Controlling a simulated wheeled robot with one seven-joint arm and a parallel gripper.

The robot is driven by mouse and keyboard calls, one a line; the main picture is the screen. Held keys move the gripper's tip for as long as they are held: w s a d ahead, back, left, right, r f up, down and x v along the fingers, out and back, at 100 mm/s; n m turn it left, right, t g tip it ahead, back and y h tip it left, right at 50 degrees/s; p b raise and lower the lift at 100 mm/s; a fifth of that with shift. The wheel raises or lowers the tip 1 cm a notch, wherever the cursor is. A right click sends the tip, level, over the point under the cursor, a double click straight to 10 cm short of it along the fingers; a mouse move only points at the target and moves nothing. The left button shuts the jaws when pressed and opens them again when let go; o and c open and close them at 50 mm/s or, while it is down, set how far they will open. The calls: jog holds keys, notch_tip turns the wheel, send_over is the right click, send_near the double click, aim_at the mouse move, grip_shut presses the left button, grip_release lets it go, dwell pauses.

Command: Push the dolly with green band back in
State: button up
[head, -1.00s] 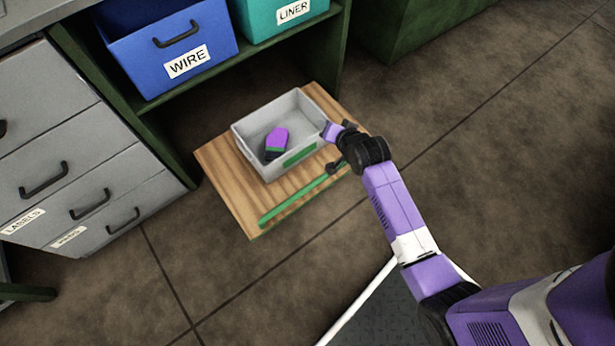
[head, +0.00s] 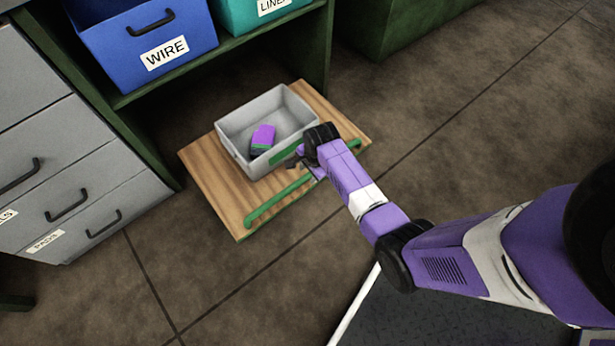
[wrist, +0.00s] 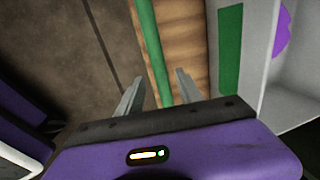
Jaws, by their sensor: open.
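The dolly (head: 212,183) is a low wooden board with a green band (head: 280,200) along its front edge. It sits on the floor, mostly out in front of the shelf. A grey bin (head: 240,161) with a green label stands on it and holds a purple and dark item (head: 262,138). My gripper (head: 302,162) is at the front of the bin, above the band side of the dolly; my arm hides part of it. In the wrist view my gripper (wrist: 160,90) is open, its two fingers apart over the board's edge and the green band (wrist: 152,55). Contact cannot be told.
A green shelf frame (head: 250,50) stands behind the dolly, with a blue WIRE bin (head: 145,40) and a teal LINER bin (head: 262,12) above a dark open space. Grey drawers (head: 75,175) stand at left. The floor (head: 215,285) in front is clear.

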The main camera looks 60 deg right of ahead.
jog(key=shift+w+d+f+b, duration=0.15)
jog(key=shift+f+b, duration=0.15)
jog(key=shift+f, duration=0.4)
jog(key=shift+w+a+f+b, duration=0.1)
jog(key=shift+f+b, duration=0.2)
jog(key=shift+f, duration=0.4)
jog(key=shift+c, duration=0.4)
grip_shut()
